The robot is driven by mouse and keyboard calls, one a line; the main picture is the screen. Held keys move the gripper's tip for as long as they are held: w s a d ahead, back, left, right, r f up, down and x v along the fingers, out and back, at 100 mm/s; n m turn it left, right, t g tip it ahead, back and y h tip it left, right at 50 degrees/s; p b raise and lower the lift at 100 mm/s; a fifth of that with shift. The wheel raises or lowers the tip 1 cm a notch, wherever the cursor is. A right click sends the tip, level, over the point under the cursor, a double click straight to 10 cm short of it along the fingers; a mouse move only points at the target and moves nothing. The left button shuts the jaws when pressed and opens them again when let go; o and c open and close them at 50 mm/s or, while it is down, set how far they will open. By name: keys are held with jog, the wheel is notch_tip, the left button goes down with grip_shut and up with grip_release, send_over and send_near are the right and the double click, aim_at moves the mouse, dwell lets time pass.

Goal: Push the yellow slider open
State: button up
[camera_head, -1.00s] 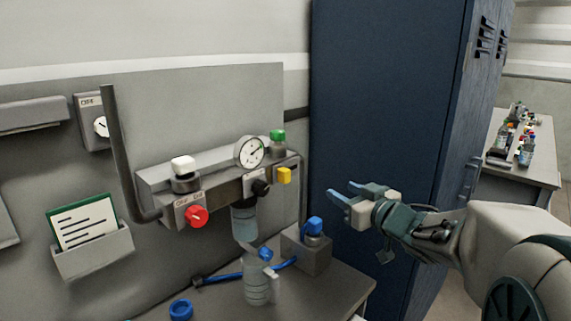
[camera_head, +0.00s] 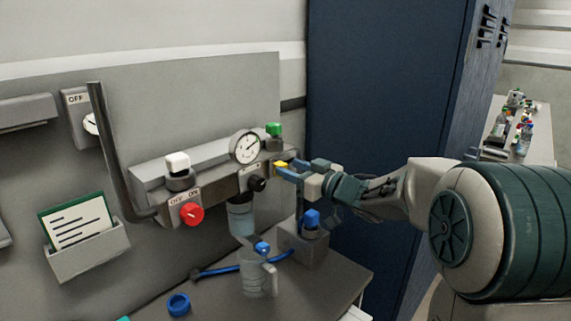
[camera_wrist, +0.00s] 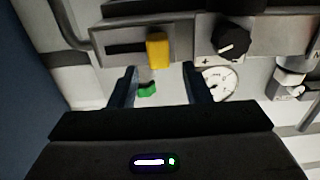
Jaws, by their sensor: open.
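The yellow slider (camera_head: 281,167) is a small block at the right end of the grey panel unit on the wall. In the wrist view the yellow slider (camera_wrist: 157,50) sits at one end of a dark slot (camera_wrist: 126,48). My gripper (camera_head: 285,169) is at the slider in the head view, and its fingers partly cover it. In the wrist view my gripper (camera_wrist: 160,78) has its two fingers apart, with the slider just beyond the tips and between their lines. I cannot tell whether a finger touches it.
A black knob (camera_wrist: 232,40) and a round gauge (camera_head: 245,147) are beside the slider. A green cap (camera_head: 273,129) is above it. A blue-topped block (camera_head: 311,220) stands below my gripper. A blue locker (camera_head: 385,100) is behind it. A clear jug (camera_head: 255,277) stands on the bench.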

aim_at(288, 156)
jog(key=shift+x, duration=1.4)
jog(key=shift+d, duration=0.1)
grip_shut()
jog(key=shift+w+d+r+p, duration=0.1)
jog(key=shift+w+d+p, duration=1.15)
jog(key=shift+w+d, duration=0.3)
jog(key=shift+s, duration=0.1)
jog(key=shift+c, duration=1.5)
grip_release()
jog(key=o, duration=0.3)
jog(key=shift+d, duration=0.15)
